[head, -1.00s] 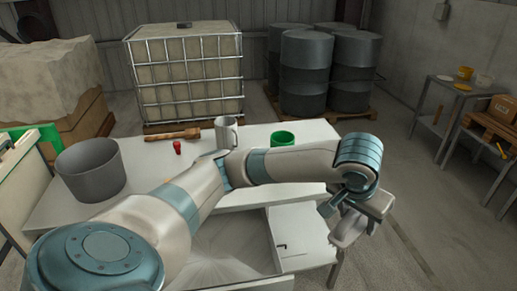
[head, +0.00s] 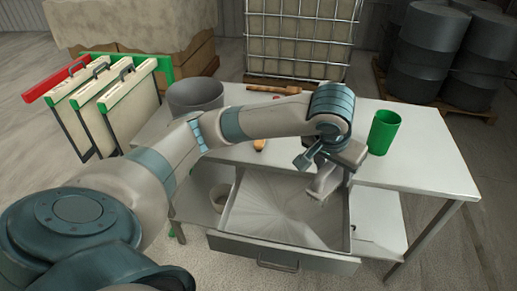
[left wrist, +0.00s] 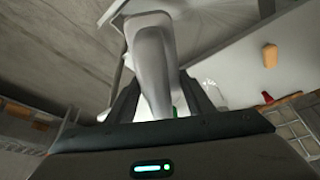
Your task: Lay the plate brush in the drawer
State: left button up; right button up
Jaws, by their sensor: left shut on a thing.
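My left gripper (head: 331,166) is above the right part of the open drawer (head: 268,210) in the head view. It is shut on a pale grey, long thing, which I take to be the plate brush (head: 323,183). The brush hangs down over the grey drawer floor; I cannot tell whether it touches. In the left wrist view the pale brush (left wrist: 154,60) runs between the dark fingers and widens away from them. Its bristles are not clear. The drawer looks empty where it shows. My right gripper is in no view.
A green cup (head: 383,132) stands right on the white table (head: 430,165). A grey bucket (head: 195,96) and a wooden-handled tool (head: 273,89) are toward the back. A small orange thing (head: 260,144) lies behind the drawer. Filter plates (head: 115,100) stand left.

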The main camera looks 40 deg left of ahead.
aim_at(257, 212)
jog(key=l+u, duration=1)
jog(key=k+l, duration=0.1)
jog(key=l, duration=0.3)
jog(key=k+l+u, duration=0.1)
jog(key=l, duration=0.35)
jog(key=k+l, duration=0.15)
jog(key=l, duration=0.25)
jog(key=k+l, duration=0.15)
jog(key=l, duration=0.25)
jog(key=i+u, duration=0.05)
